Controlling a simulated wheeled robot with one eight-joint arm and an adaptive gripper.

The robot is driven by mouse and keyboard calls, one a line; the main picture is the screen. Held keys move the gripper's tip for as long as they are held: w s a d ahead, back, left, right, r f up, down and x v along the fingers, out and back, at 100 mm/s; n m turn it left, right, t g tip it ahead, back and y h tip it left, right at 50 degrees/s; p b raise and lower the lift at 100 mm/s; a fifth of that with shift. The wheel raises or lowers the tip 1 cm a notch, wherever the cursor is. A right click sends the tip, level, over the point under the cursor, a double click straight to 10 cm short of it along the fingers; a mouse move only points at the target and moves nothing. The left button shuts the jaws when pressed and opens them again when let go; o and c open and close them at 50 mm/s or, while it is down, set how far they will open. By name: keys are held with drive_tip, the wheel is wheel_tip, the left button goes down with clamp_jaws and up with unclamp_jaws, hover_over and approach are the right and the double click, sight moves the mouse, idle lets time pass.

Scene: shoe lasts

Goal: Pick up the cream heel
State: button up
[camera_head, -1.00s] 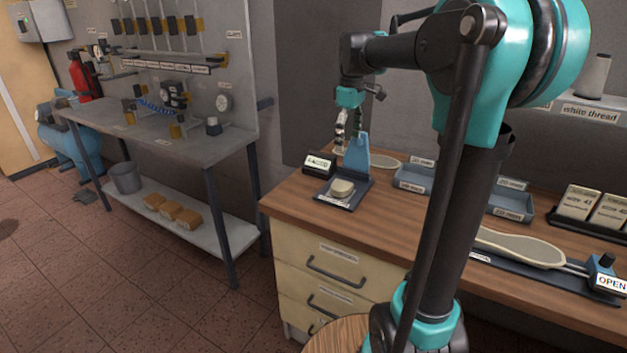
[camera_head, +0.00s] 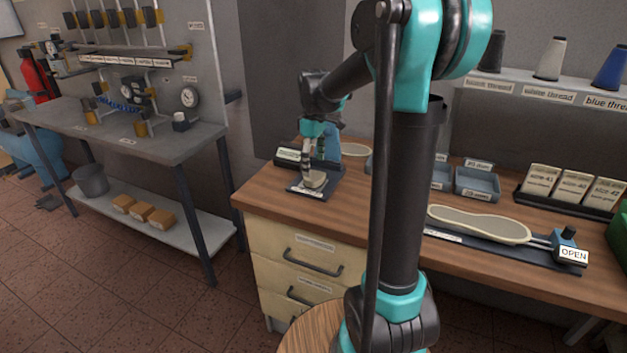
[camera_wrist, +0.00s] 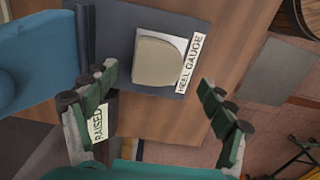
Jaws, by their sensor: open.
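The cream heel (camera_wrist: 159,61) lies on the dark plate of the heel gauge (camera_wrist: 113,20) in the wrist view. In the head view the heel (camera_head: 315,179) shows on the gauge plate (camera_head: 306,192) at the left end of the bench, partly covered by my fingers. My gripper (camera_wrist: 158,103) is open, with one finger on each side of the picture and the heel ahead, between the finger lines. In the head view my gripper (camera_head: 313,165) points down just over the heel. I cannot tell whether it touches.
The gauge's blue upright (camera_wrist: 32,62) stands beside the plate, next to a "RAISED" sign (camera_wrist: 98,123). Trays (camera_head: 477,184), a sole (camera_head: 480,224) on a dark fixture and a card rack (camera_head: 567,200) are farther right on the bench.

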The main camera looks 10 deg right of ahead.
sight(313, 175)
wheel_tip(313, 175, down, 5)
drive_tip(key=shift+w+r, duration=0.1)
drive_tip(key=shift+c, duration=0.4)
drive_tip(key=c, duration=1.3)
drive_tip(key=shift+r, duration=0.15)
